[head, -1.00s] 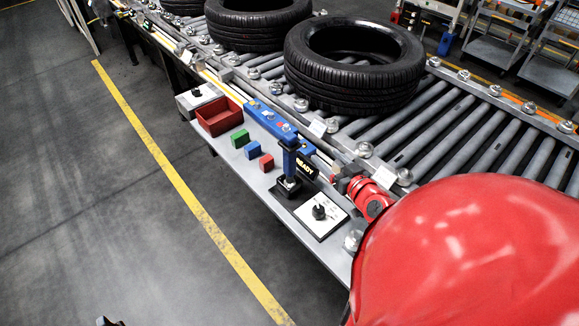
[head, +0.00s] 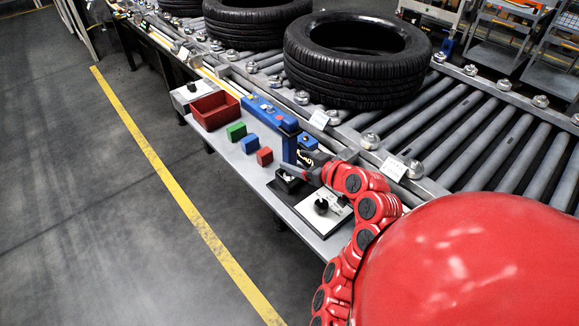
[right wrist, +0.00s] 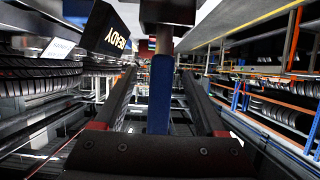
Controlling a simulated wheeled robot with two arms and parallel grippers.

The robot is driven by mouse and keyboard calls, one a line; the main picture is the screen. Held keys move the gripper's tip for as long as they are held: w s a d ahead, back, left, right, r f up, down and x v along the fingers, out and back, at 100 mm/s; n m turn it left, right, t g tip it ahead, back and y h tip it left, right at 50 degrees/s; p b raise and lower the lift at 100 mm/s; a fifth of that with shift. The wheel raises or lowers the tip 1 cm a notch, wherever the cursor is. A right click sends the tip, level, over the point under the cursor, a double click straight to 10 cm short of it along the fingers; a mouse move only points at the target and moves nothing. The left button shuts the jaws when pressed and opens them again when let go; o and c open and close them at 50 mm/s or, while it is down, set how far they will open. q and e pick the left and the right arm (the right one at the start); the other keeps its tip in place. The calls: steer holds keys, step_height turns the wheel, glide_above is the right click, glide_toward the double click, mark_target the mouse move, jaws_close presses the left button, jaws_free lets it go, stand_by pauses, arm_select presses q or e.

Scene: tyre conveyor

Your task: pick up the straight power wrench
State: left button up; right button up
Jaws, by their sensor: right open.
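The straight power wrench (head: 289,149), as far as I can tell, is the upright blue tool at the near end of the bench, above a dark square base. My right gripper (head: 297,165) is beside it, its dark fingers partly covering its lower part. In the right wrist view the wrench's blue body (right wrist: 160,95) stands upright between the two spread fingers of my right gripper (right wrist: 160,82), with gaps at both sides. The right gripper is open and holds nothing. My left gripper is not in view.
A black READY sign (right wrist: 104,34) hangs close at the left in the wrist view. On the bench are a red bin (head: 215,112), small green, blue and red blocks, and a white knob panel (head: 322,207). The roller conveyor (head: 452,135) carries tyres (head: 357,62) behind.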

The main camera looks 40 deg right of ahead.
mark_target(284, 155)
steer(key=shift+w, duration=0.6)
steer(key=p+x, duration=0.1)
steer(key=x, duration=0.3)
steer(key=shift+w+a+p, duration=0.1)
steer(key=shift+a+p, duration=0.15)
steer(key=shift+p, duration=0.15)
steer(key=shift+w+f, duration=0.2)
steer(key=shift+w, duration=0.25)
jaws_close()
